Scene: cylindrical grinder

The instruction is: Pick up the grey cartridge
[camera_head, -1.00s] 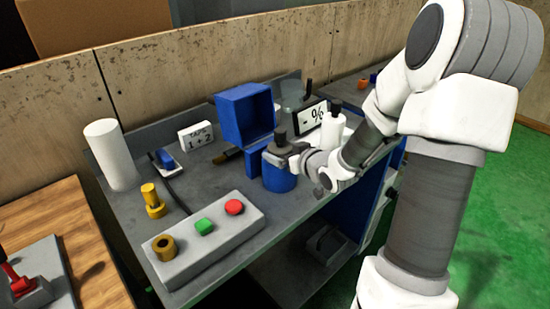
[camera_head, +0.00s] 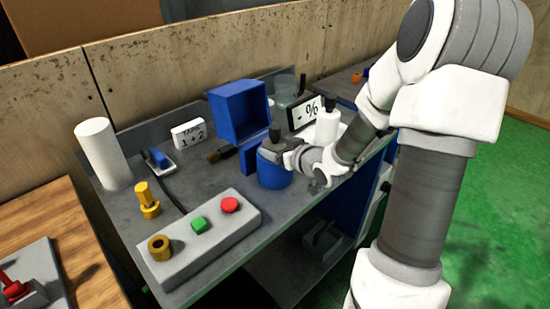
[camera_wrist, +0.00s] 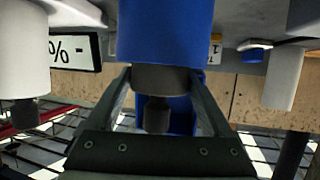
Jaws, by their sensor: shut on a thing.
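The grey cartridge (camera_wrist: 150,78) shows as a grey band with a dark knob at the end of a blue cylinder (camera_wrist: 165,30). Whether the grey part and the blue cylinder are one piece, I cannot tell. My gripper (camera_wrist: 160,80) is shut on the grey band, with one finger on each side. In the head view, my gripper (camera_head: 271,150) reaches in from the right at the top of the blue cylinder (camera_head: 274,176), which is upright on the grey bench. The dark knob (camera_head: 275,134) sticks up above my gripper, whose fingers partly hide the grey band.
A white bottle (camera_head: 327,128) with a dark cap stands close on the right, beside a percent sign (camera_head: 303,114). A blue box (camera_head: 238,110) stands behind. A button panel (camera_head: 203,242) lies at the front edge. A white cylinder (camera_head: 102,155) stands at left.

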